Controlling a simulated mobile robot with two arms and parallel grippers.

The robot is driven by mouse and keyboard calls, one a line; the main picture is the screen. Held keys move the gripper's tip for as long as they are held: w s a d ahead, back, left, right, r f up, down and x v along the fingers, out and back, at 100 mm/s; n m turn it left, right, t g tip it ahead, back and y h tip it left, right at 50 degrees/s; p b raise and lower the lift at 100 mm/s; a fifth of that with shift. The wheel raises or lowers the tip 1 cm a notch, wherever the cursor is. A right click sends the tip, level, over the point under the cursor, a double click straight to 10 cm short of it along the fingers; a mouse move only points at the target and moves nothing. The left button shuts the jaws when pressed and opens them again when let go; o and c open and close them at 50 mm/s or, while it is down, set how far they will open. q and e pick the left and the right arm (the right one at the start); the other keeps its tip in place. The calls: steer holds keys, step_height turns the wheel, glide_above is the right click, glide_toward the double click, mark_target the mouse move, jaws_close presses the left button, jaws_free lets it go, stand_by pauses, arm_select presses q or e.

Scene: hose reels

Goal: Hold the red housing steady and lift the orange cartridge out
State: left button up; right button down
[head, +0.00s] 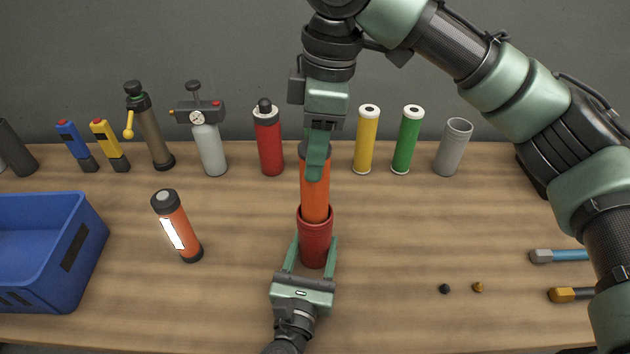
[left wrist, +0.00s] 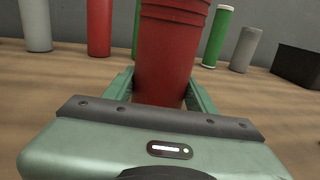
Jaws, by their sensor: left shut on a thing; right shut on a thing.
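The red housing (head: 314,248) stands upright at the middle of the table. My left gripper (head: 313,244) comes from the front and is shut around its sides. In the left wrist view the housing (left wrist: 168,60) stands between the two fingers. The orange cartridge (head: 315,195) is upright, with much of its orange body showing above the housing's rim. Its lower end is hidden inside the housing. My right gripper (head: 317,168) comes down from above and is shut on the cartridge's dark top, which it partly covers.
Another orange cylinder with a white label (head: 177,226) stands left of the housing. A blue crate (head: 88,250) is at the far left. Bottles and tubes line the back, including a red bottle (head: 268,140) and a yellow tube (head: 366,140). Tools (head: 562,256) lie at right.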

step_height(320, 180, up, 8)
steer(key=shift+r, duration=0.1)
arm_select(q)
steer(key=o, duration=1.6)
steer(key=shift+o, duration=0.2)
